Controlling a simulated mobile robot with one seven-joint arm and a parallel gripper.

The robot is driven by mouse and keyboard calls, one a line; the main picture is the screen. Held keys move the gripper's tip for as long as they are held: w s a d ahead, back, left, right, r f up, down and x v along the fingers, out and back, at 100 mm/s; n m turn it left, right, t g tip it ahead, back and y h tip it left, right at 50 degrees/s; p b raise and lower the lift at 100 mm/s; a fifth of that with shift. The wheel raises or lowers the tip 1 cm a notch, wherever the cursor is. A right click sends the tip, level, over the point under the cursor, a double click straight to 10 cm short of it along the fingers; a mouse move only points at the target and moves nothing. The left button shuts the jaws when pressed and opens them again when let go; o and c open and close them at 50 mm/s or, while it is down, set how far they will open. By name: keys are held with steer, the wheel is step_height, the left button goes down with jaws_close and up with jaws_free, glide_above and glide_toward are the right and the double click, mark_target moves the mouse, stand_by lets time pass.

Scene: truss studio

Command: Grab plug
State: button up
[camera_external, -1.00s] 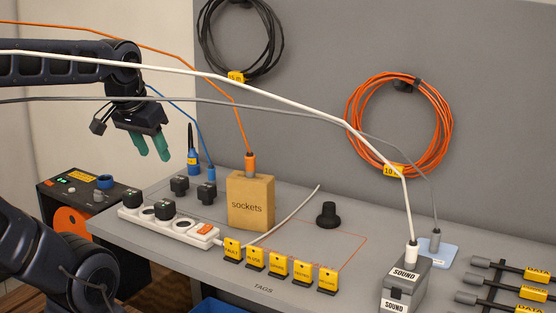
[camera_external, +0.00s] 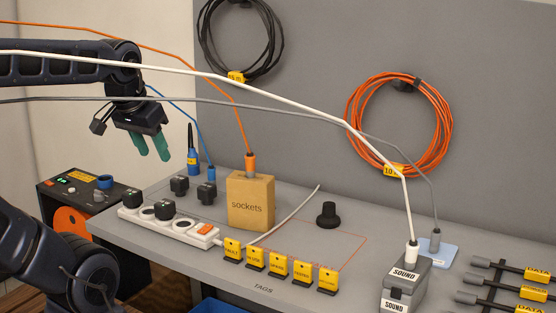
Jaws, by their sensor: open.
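My gripper (camera_external: 151,149) hangs at the left, its two green fingers apart and pointing down. It is empty and above the table, left of and higher than the plugs. Several plugs are in view, and I cannot tell which one is meant. An orange plug (camera_external: 250,162) with an orange cable stands in the top of the wooden "sockets" block (camera_external: 251,203). A blue plug (camera_external: 211,174) stands behind the black adapters. A white plug (camera_external: 412,253) stands in the grey "SOUND" box (camera_external: 404,280). A grey plug (camera_external: 435,240) stands on a light blue pad (camera_external: 446,256).
A white power strip (camera_external: 203,236) with black adapters (camera_external: 132,199) lies at the table's left. Yellow tags (camera_external: 279,266) line the front. A black knob-like piece (camera_external: 327,214) stands mid-table. Orange, white and grey cables cross the air near my arm. Coils hang on the wall.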

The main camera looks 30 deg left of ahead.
steer(key=o, duration=0.4)
steer(key=w+a+r+n, duration=0.2)
steer(key=w+r, duration=0.3)
steer(key=w, duration=0.5)
steer(key=n+g, duration=0.5)
steer(key=n, duration=0.8)
glide_above(193, 154)
steer(key=f, duration=1.7)
steer(key=w+a+f, duration=0.1)
steer(key=f, duration=0.7)
steer(key=shift+f, duration=0.15)
steer(key=shift+a+f, duration=0.2)
steer(key=shift+f, duration=0.35)
steer(key=shift+s+d+f, duration=0.1)
steer(key=shift+d+f, duration=0.05)
steer(key=shift+f, duration=2.45)
steer(key=shift+d+f, duration=0.1)
steer(key=shift+f, duration=2.45)
